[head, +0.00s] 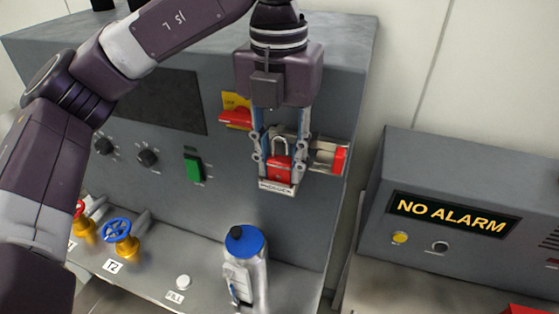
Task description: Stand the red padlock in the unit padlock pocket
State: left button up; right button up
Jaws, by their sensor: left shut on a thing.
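The red padlock (279,168) with its silver shackle is upright at the front face of the grey unit. My left gripper (276,163) points down from above and is shut on the padlock, one finger on each side. The padlock pocket (277,188), a small holder with a white label, is right at the padlock's lower end. The padlock's bottom is hidden by the pocket's front, so I cannot tell whether it rests on the pocket floor. My right gripper is not in view.
A red-handled switch on a yellow plate (236,112) is close left of the gripper. A red-ended metal fitting (338,160) is close on its right. A blue-capped bottle (245,262) stands below. Blue valve T2 (121,232) and a green switch (194,168) are left. The NO ALARM box (453,214) is right.

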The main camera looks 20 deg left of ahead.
pick_arm(q)
jog(key=shift+s+f, duration=0.15)
jog(key=shift+f, duration=0.55)
jog(key=o, duration=1.2)
jog(key=shift+c, duration=0.2)
jog(key=r, duration=0.4)
jog(key=w+r, duration=0.1)
jog(key=r, duration=0.4)
jog(key=s+r, duration=0.1)
jog(key=r, duration=0.2)
jog(key=shift+s, duration=0.1)
jog(key=shift+w+r, duration=0.2)
jog(key=shift+r, duration=0.4)
jog(key=shift+s, duration=0.15)
